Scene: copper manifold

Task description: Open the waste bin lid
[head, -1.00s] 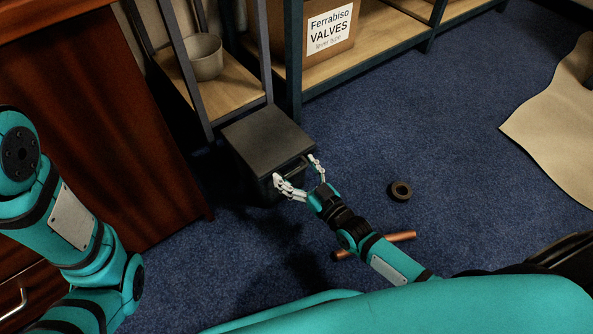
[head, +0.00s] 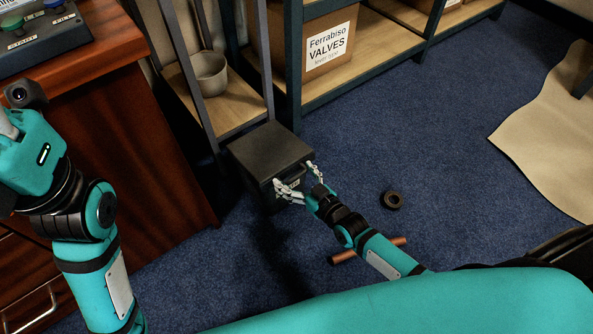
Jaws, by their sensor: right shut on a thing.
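The waste bin is a dark, boxy bin on the carpet, with a flat black lid (head: 268,148) on top. The lid looks closed or nearly so; a small gap cannot be ruled out. A bar handle shows at its front edge. My right gripper (head: 302,181) is at this front edge, its pale fingers either side of the handle and shut on it. The bin's lower front is in shadow and partly hidden by the gripper. My left arm is at the left edge of the head view; its fingers are cut off by the frame.
A metal shelf holds a grey pot (head: 208,70) and a cardboard valves box (head: 328,35) behind the bin. A wooden cabinet (head: 120,150) stands left. A copper pipe (head: 366,251) and a dark ring (head: 392,200) lie on the carpet. Open carpet lies right of the bin.

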